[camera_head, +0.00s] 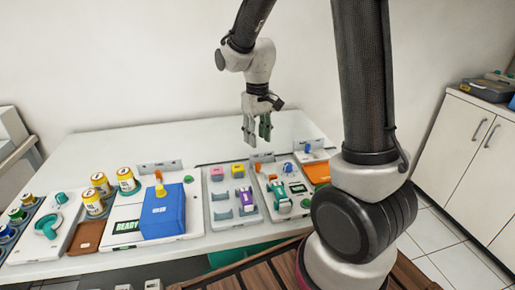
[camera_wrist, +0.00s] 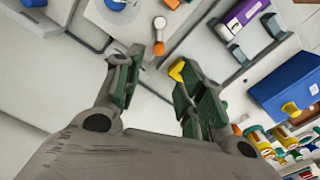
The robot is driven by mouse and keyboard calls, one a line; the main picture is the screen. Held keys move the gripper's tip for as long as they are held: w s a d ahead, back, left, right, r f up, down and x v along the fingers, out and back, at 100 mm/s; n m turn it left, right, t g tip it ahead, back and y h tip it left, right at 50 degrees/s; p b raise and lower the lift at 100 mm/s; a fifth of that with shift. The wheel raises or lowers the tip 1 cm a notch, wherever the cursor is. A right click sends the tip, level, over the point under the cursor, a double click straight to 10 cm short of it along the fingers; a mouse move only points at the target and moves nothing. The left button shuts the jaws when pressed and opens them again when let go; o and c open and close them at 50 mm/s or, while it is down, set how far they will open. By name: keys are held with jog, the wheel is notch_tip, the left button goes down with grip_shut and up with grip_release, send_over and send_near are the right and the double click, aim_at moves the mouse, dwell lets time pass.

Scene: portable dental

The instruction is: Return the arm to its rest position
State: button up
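My arm (camera_head: 375,90) reaches up and over the white table (camera_head: 85,160). My gripper (camera_head: 257,140) hangs pointing down above the back right part of the table, behind the small trays. In the wrist view my gripper (camera_wrist: 155,75) has its two dark green finger pads apart, with nothing held between them. A small yellow piece (camera_wrist: 177,68) shows right beside one fingertip in that view; I cannot tell whether they touch. The arm's lower links hide part of the table's right end.
A blue box (camera_head: 165,212) stands beside a READY display (camera_head: 127,226). Several labelled jars (camera_head: 94,201) stand at left. Grey trays (camera_head: 222,218) with coloured pieces lie below my gripper. A white cabinet (camera_head: 475,150) stands at right. The space around the raised gripper is clear.

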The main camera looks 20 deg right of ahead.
jog(key=shift+r, duration=0.4)
jog(key=s+d+r+m+t, duration=0.1)
jog(key=s+d+r+t, duration=0.1)
jog(key=s+r, duration=0.5)
jog(key=s+d+r+m+t, duration=0.1)
jog(key=s+d+r, duration=0.3)
jog(key=s, duration=1)
notch_tip(320, 180, up, 3)
jog(key=shift+s+r+t, duration=0.1)
jog(key=shift+s+t, duration=0.1)
jog(key=shift+t, duration=0.5)
